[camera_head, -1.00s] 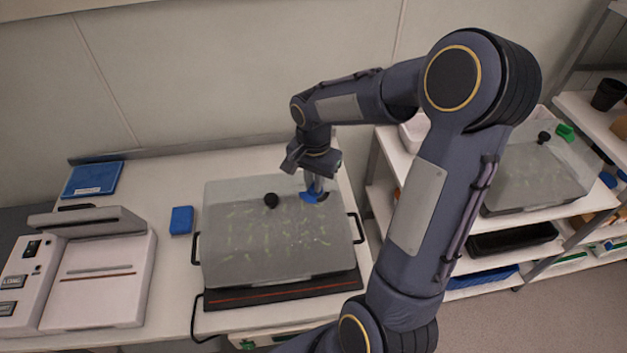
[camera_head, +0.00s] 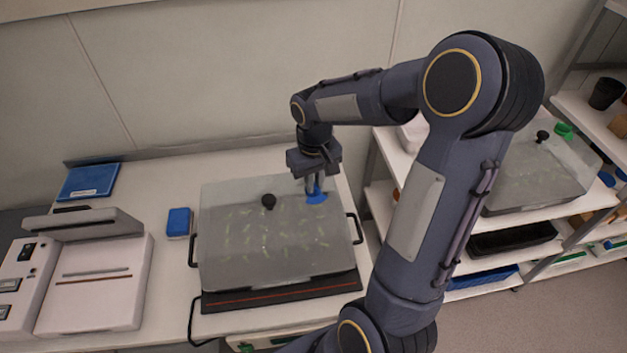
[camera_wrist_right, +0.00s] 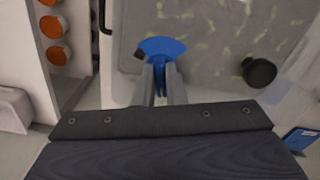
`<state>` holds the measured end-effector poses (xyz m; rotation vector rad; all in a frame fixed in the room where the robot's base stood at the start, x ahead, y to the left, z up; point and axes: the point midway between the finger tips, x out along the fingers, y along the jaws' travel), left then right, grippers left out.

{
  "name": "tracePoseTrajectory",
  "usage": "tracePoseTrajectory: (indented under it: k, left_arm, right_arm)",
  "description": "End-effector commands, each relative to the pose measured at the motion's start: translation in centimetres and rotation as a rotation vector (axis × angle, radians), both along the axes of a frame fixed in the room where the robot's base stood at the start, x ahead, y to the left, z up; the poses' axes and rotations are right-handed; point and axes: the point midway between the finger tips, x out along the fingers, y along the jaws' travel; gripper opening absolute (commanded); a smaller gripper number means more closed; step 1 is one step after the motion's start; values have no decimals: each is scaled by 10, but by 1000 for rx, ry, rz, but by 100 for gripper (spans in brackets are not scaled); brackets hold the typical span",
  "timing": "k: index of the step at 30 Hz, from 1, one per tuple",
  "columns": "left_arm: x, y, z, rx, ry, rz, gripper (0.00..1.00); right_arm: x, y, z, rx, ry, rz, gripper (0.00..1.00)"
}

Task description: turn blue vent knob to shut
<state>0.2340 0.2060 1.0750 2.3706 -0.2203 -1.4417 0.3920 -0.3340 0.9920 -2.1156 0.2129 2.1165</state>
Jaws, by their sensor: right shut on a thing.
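The blue vent knob (camera_head: 316,197) sits on the clear lid (camera_head: 240,255) of the growth chamber on the bench, near its back right corner. My right gripper (camera_head: 314,187) points down at it from above and is shut on the knob. In the right wrist view the two fingers (camera_wrist_right: 161,85) close on the knob's narrow fin, and its fan-shaped blue plate (camera_wrist_right: 161,47) spreads beyond them. A small dark patch shows at one side of the plate. My left gripper is not in view.
A black round lid handle (camera_head: 268,201) stands left of the knob. A blue box (camera_head: 179,222) and a white sealer-like machine (camera_head: 95,280) are further left. A blue tray (camera_head: 90,181) lies at the back. A shelf rack with another lidded chamber (camera_head: 530,180) stands right.

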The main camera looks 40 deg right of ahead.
Motion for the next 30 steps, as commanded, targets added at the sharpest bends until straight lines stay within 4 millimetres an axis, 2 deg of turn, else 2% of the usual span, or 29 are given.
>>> tracePoseTrajectory:
  k: [6,15,30]
  left_arm:
    - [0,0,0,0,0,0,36]
    - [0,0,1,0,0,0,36]
    - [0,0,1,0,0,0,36]
  right_arm:
    - [0,-1,0,0,-1,193,0]
    - [0,-3,0,0,-1,391,0]
    - [0,-3,0,0,-1,498,0]
